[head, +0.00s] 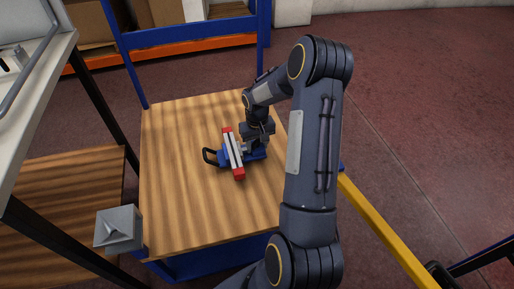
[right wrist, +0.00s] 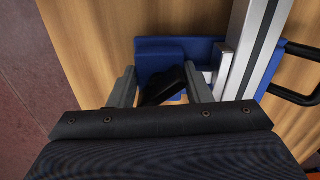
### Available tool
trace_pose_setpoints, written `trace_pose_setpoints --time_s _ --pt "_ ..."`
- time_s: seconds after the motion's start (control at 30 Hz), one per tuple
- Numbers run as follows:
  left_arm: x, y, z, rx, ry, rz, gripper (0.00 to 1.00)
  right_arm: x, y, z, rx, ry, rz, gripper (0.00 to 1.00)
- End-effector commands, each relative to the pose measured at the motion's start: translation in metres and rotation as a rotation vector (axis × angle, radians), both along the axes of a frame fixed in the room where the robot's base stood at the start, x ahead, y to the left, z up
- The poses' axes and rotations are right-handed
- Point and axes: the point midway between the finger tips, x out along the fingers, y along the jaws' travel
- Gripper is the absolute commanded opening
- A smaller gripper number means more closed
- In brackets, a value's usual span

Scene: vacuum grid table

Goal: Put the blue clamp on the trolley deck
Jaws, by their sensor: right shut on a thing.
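The blue clamp (head: 235,153) has a blue body, pale rails, red end pieces and a black loop handle. It is over the right-middle of the wooden trolley deck (head: 180,205), low and close to the wood; whether it touches is hard to tell. My right gripper (head: 258,142) is shut on the clamp's right side, reaching down from above. In the right wrist view, its fingers (right wrist: 162,85) are at the blue body (right wrist: 210,47), with a black part between them. The fingertips are partly hidden. My left gripper is not in view.
A grey block (head: 118,230) shows by the deck's front left corner. A pale table (head: 50,75) with dark legs stands at the left. A blue and orange shelf (head: 190,35) with boxes is behind. A yellow bar (head: 385,220) runs along the right. The deck's left half is bare.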

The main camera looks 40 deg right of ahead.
Motion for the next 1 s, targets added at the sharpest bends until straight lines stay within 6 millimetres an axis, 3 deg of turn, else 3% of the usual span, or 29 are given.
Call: trace_pose_setpoints --time_s 0.1,0.47,0.5,0.6,0.63,1.0 --pt "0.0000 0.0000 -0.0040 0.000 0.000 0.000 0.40 0.0009 0.0004 -0.0113 0.001 -0.004 0.000 0.00" --pt "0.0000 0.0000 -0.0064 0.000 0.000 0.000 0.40 0.0009 0.0004 -0.0147 -0.001 -0.004 0.000 0.00" --pt "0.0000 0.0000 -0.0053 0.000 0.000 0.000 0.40 0.0002 0.0004 -0.0142 0.000 -0.001 0.000 0.50" --pt "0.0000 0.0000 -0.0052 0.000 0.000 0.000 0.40 0.0001 0.0005 -0.0141 0.000 -0.001 0.000 0.63" --pt "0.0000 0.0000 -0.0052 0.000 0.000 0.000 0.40 0.0001 0.0005 -0.0141 0.000 -0.001 0.000 0.66" --pt "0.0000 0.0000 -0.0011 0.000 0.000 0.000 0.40 0.0004 0.0003 -0.0063 0.000 -0.002 0.000 0.66"
